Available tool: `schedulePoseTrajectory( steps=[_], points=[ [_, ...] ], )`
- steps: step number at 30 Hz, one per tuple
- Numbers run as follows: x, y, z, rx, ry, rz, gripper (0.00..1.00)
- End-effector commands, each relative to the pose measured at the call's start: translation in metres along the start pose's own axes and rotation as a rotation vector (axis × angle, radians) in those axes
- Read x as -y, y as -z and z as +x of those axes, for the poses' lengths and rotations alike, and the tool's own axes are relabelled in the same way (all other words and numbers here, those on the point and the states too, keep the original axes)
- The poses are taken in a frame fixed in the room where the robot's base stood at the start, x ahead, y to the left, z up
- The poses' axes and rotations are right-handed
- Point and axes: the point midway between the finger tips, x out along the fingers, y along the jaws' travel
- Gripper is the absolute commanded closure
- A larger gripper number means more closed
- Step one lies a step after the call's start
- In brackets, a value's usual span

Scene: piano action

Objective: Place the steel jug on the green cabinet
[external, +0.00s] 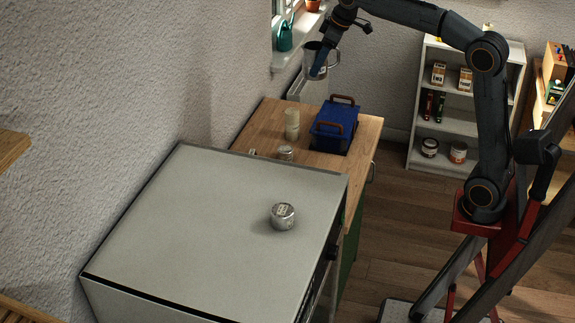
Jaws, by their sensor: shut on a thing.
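The steel jug (309,58) is a grey metal vessel with a handle at its right side. The green cabinet (263,128) has a wooden top and a green side that shows low at the right. The jug appears above and beyond the cabinet's far part. My finger hides part of the jug.
A blue box with brown handles (336,130), a cream cylinder (292,124) and small jars (286,153) stand on the wooden top. A large grey appliance (200,230) in front carries a tin (283,216). A white shelf (425,100) stands at the back right.

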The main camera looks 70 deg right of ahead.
Motion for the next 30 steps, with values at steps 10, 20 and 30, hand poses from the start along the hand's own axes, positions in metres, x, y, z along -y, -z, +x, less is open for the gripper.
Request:
schedulePoseTrajectory(
  steps=[10, 20, 30],
  points=[
    [-0.035, -0.03, -0.006, -0.003, -0.038, 0.088, 0.71],
    [-0.038, -0.046, 0.026, -0.001, -0.04, 0.095, 0.71],
    [-0.037, -0.079, 0.104, 0.002, -0.039, 0.095, 0.71]
  ],
)
